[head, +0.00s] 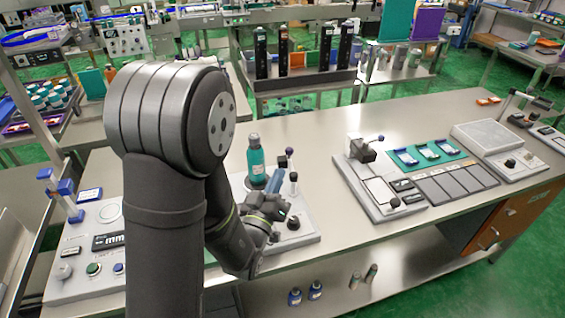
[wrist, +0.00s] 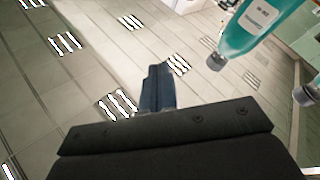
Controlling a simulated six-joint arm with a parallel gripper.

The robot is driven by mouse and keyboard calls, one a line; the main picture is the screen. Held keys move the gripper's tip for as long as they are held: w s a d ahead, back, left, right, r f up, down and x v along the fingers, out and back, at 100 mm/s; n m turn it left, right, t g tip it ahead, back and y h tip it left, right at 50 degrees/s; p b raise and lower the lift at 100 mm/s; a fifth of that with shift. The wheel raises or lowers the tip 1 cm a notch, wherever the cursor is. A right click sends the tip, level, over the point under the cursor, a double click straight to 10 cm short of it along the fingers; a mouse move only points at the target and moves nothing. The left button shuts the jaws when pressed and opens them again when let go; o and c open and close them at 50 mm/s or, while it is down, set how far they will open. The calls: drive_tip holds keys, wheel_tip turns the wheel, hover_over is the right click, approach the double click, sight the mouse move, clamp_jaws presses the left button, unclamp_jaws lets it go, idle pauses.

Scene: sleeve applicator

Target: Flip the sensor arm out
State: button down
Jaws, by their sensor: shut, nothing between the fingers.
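A teal bottle (head: 256,165) with a grey cap and a pale label stands upright on the applicator at the middle of the bench. It shows upside down at the upper right of the wrist view (wrist: 262,22). Just right of it rises a thin post with a purple ball (head: 289,151) and a dark knob (head: 293,176); this may be the sensor arm, but I cannot tell for sure. My gripper (head: 279,172) points up beside the bottle, its blue-grey fingers (wrist: 158,72) shut and empty. My arm hides much of the applicator.
A grey control panel (head: 85,285) with buttons lies at the left. A second station (head: 375,190) with a lever and dark pads stands to the right. Bare bench top (head: 335,235) lies between. Tall dark bottles (head: 283,50) stand on a rack behind.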

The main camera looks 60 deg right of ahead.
sight(283, 162)
drive_tip(key=a+f+n+t, duration=0.1)
drive_tip(key=n, duration=0.2)
drive_tip(key=s+a+f+n+t+y, duration=0.1)
drive_tip(key=a+f+n, duration=0.1)
drive_tip(key=n, duration=0.1)
drive_tip(key=s+a+f+n+t, duration=0.1)
drive_tip(key=f+n, duration=0.1)
drive_tip(key=n, duration=0.2)
drive_tip(key=shift+s+a+t+y, duration=0.25)
drive_tip(key=shift+a+t+y, duration=0.1)
drive_tip(key=shift+t+y, duration=0.05)
drive_tip(key=a+f+n, duration=0.1)
drive_tip(key=n, duration=0.1)
drive_tip(key=a+f+n+t+y, duration=0.1)
drive_tip(key=a, duration=0.1)
drive_tip(key=a+n, duration=0.1)
drive_tip(key=n, duration=0.1)
drive_tip(key=shift+s+a+f+n+t, duration=0.3)
drive_tip(key=shift+s+f, duration=0.05)
drive_tip(key=shift+f, duration=0.05)
drive_tip(key=shift+a+f+n+t+y, duration=0.15)
drive_tip(key=shift+a+n+t+y, duration=0.2)
drive_tip(key=shift+a+n, duration=0.35)
